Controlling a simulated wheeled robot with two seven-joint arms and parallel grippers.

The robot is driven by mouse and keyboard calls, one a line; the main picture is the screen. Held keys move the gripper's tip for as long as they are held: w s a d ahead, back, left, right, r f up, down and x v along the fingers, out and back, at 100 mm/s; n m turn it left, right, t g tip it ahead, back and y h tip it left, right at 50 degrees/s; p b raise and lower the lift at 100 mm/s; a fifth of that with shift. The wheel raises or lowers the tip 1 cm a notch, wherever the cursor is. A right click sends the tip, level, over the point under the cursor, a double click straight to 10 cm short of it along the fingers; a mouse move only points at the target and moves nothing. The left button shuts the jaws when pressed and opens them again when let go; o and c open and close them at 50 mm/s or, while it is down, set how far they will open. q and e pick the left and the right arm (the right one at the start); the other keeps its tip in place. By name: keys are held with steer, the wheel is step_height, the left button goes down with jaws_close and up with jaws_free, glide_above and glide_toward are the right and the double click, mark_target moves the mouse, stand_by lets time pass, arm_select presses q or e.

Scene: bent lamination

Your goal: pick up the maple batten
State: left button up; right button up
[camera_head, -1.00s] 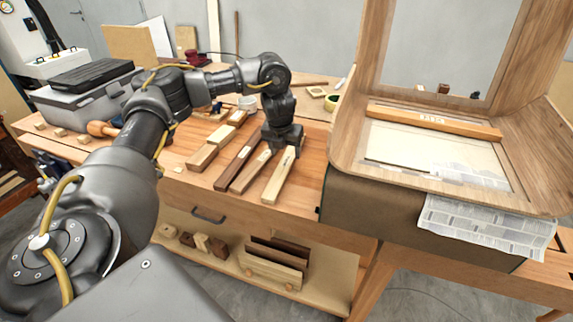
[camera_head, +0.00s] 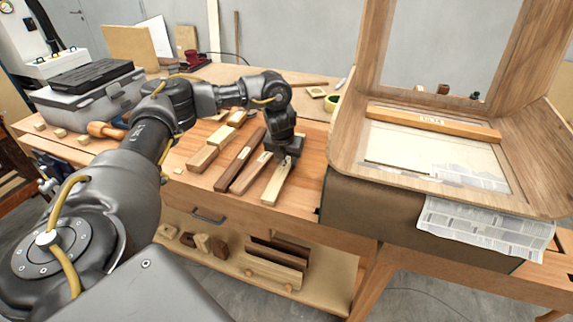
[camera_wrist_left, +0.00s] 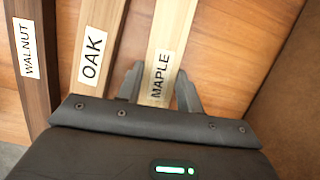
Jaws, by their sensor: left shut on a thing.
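The maple batten (camera_head: 276,186) is a pale wooden strip lying on the bench, the rightmost of the row of battens. In the left wrist view its label reads MAPLE (camera_wrist_left: 160,74). My left gripper (camera_head: 285,158) is over the batten's middle to far part, with one finger on each side of it. In the left wrist view the fingers (camera_wrist_left: 160,88) straddle the batten at its label and are shut on it. The batten's far part is hidden behind the gripper in the head view. My right gripper is not in view.
The oak batten (camera_wrist_left: 98,45) lies close on the left of the maple one, with the walnut batten (camera_wrist_left: 34,60) beyond it. A large wooden frame (camera_head: 352,140) stands to the right, with an orange-brown bar (camera_head: 432,123) on it. A grey toolbox (camera_head: 88,95) stands at the left.

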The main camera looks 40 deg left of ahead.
arm_select(q)
steer(key=shift+r, duration=0.1)
steer(key=shift+r, duration=0.55)
steer(key=s+d+r+p, duration=0.2)
steer(key=s+d+r, duration=0.3)
steer(key=s+r, duration=0.6)
steer(key=shift+s+r+p, duration=0.3)
steer(key=shift+s+r, duration=0.1)
steer(key=shift+s, duration=0.75)
